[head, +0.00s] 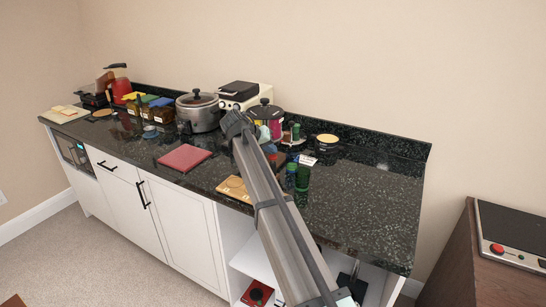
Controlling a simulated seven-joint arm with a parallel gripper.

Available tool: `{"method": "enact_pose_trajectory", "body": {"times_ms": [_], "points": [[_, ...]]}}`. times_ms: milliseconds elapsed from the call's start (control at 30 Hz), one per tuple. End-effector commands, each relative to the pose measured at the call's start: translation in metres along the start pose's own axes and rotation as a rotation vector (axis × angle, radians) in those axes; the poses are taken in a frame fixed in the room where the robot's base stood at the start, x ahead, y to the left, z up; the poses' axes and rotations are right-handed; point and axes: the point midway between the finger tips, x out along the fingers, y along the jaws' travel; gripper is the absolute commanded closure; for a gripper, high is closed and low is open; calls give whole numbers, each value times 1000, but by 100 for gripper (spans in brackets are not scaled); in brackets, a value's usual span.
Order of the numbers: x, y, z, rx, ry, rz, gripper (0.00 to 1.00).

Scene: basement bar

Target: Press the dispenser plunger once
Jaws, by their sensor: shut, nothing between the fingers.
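I cannot make out a dispenser or its plunger for certain in the head view. A cluster of small coloured items and dark green bottles (303,178) stands on the dark counter (350,215) just right of my arm. My grey arm crosses the view from the bottom up to the left and covers part of the counter. The dark end of the arm, my gripper (236,123), shows in front of the cooking pot, shut and empty. Its fingertips are too small to tell apart, and I cannot tell whether it touches anything.
A grey cooking pot (198,112) and a white toaster oven (245,94) stand at the back. A red board (185,158) and a wooden board (234,187) lie in front. The counter's right end is clear. A cabinet with a hob (515,230) stands at far right.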

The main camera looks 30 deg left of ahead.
Motion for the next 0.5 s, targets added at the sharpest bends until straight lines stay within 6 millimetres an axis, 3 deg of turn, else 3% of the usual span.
{"method": "enact_pose_trajectory", "body": {"times_ms": [500], "points": [[4, -3, 3, 0, 0, 0, 100]]}}
